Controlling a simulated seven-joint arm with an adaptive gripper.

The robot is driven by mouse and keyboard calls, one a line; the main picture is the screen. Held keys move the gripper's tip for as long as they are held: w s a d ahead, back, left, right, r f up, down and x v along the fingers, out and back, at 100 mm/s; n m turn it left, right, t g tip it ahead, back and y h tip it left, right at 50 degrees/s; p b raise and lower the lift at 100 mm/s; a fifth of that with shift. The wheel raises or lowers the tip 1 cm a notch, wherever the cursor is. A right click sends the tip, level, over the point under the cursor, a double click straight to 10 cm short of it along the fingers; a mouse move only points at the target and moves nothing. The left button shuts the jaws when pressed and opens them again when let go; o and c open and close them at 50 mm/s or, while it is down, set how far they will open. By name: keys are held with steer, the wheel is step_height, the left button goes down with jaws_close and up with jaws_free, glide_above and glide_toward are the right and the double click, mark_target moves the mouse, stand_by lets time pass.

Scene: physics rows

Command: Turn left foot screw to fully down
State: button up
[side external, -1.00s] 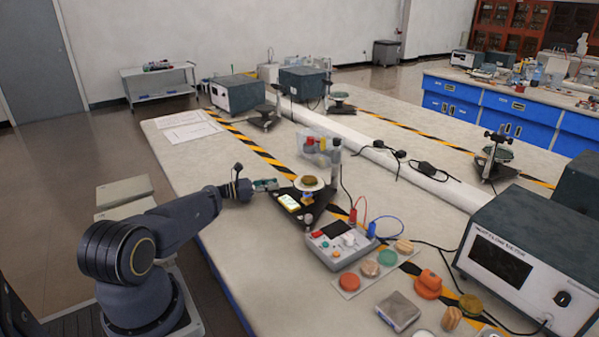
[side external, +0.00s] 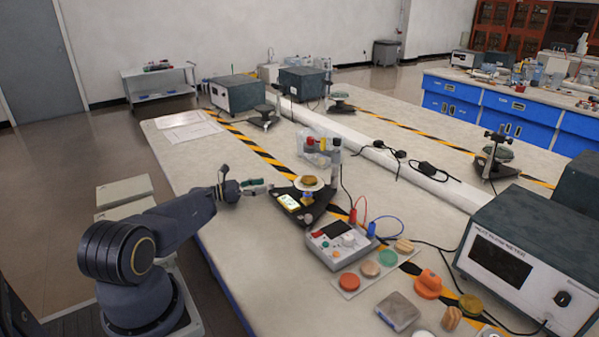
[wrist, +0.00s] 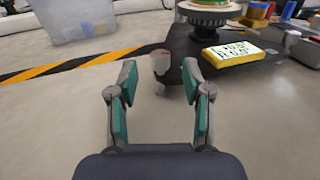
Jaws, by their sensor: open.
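A dark triangular base plate (side external: 318,208) stands on the bench in front of my gripper (side external: 258,187). A yellow-framed digital level (wrist: 233,53) lies on it; its digits are too small to read surely. In the wrist view, a pale grey foot screw (wrist: 161,64) sits at the near left corner of the plate. My gripper (wrist: 159,78) is open, with one teal-padded finger on each side of this screw. The screw appears just ahead, between the fingertips, with no clear contact. In the side view this screw is hard to make out beside the fingers.
A round stage (side external: 309,183) stands on the plate. A clear plastic bin (wrist: 75,18) is behind, left in the wrist view. A grey control box (side external: 340,245) with red and blue leads is close to the plate's front. Bare bench lies left of the plate.

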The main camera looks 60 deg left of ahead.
steer(key=v, duration=0.7)
steer(key=shift+s+a, duration=0.1)
steer(key=shift+s, duration=0.15)
steer(key=shift+a+r, duration=0.1)
steer(key=shift+a, duration=0.05)
steer(key=s+a+r+n+y, duration=0.45)
steer(key=a+n+y, duration=0.2)
steer(key=n, duration=0.65)
steer(key=n+g, duration=0.4)
steer(key=n, duration=2.3)
glide_toward(271, 183)
steer(key=x, duration=0.9)
steer(key=shift+a, duration=0.15)
